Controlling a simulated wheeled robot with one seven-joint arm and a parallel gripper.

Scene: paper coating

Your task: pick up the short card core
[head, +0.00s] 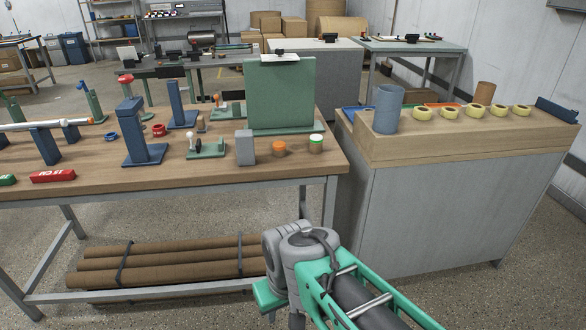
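The short card core, a small upright brown cylinder (485,93), stands on the wooden top of the right-hand cabinet, toward its back. The yellow rolls stand in front of it and partly cover its lower part. My arm shows at the bottom centre, low in front of the gap between the workbench and the cabinet, well short of the core. I cannot make out any gripper fingers in the head view.
On the cabinet (440,215) are a blue-grey cup (388,109), several yellow rolls (450,112) and a dark blue holder (557,110). The workbench (280,172) carries a green upright panel (280,95) and blue stands. Long brown tubes (170,265) lie under it.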

